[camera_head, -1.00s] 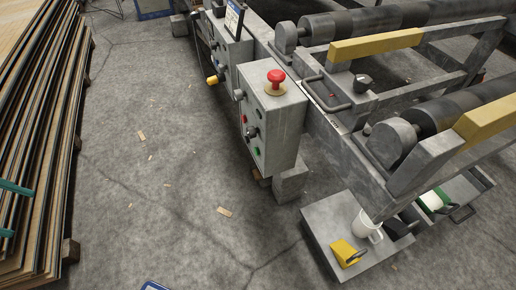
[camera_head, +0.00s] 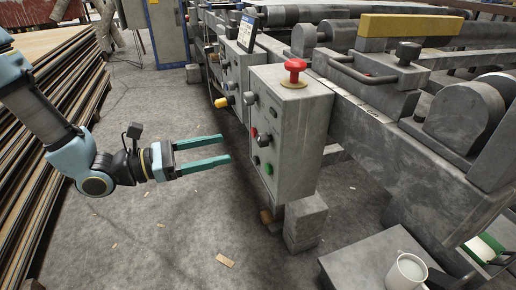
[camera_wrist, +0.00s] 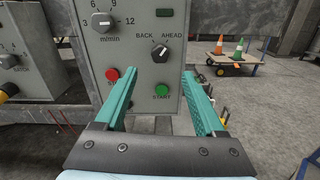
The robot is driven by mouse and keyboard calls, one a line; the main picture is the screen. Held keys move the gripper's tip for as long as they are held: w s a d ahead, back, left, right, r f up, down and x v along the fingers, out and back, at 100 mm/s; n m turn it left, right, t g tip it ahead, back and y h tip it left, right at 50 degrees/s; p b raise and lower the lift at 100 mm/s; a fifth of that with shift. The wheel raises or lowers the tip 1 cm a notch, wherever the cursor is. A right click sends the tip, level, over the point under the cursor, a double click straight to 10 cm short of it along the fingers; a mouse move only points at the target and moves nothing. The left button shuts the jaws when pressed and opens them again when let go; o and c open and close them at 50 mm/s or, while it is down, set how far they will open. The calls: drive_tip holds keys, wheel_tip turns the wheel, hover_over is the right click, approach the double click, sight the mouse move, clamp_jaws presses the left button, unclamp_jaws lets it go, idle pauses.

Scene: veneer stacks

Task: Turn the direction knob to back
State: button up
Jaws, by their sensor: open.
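The direction knob (camera_wrist: 160,52) is a black knob on the grey control box (camera_wrist: 140,28), below the words BACK and AHEAD. Its white mark appears to lean up and right, toward AHEAD. In the head view the knob (camera_head: 263,140) sits on the box's left face. My gripper (camera_head: 226,149) is open and empty, its two teal fingers pointing at that face, with a gap between the tips and the panel. In the wrist view my gripper (camera_wrist: 160,74) has its fingertips either side of and below the knob, which is farther off, not between them.
Near the knob are a numbered speed knob (camera_wrist: 103,22), a red button (camera_wrist: 112,74) and a green START button (camera_wrist: 162,90). A red mushroom button (camera_head: 294,68) tops the box. Stacked veneer (camera_head: 55,120) stands left. A mug (camera_head: 406,272) stands front right.

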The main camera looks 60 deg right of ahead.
sight(258, 141)
drive_tip(key=b+x, duration=0.1)
drive_tip(key=x, duration=0.8)
drive_tip(key=shift+d, duration=0.1)
clamp_jaws()
idle(0.4)
